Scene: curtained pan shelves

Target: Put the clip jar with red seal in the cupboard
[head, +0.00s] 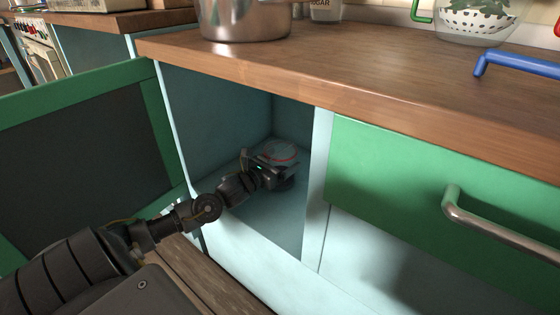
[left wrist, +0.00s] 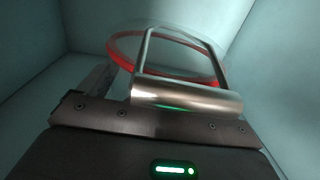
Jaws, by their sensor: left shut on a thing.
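The clip jar with red seal (head: 282,150) is inside the open cupboard, low and close to its floor. I cannot tell whether it touches the floor. My left gripper (head: 270,172) reaches in through the opening and is shut on the jar. In the left wrist view the jar's red seal ring (left wrist: 208,82) and glass lid show just beyond my left gripper (left wrist: 160,115), with the metal wire clip (left wrist: 185,93) in front. The cupboard (head: 225,110) has pale blue inner walls. My right gripper is not in view.
The cupboard's green-framed door (head: 75,150) stands open at the left. A green drawer front (head: 440,190) with a metal handle is at the right. The wooden counter (head: 350,70) above carries a steel pot (head: 245,18) and a spotted bowl (head: 480,22). The cupboard floor around the jar looks clear.

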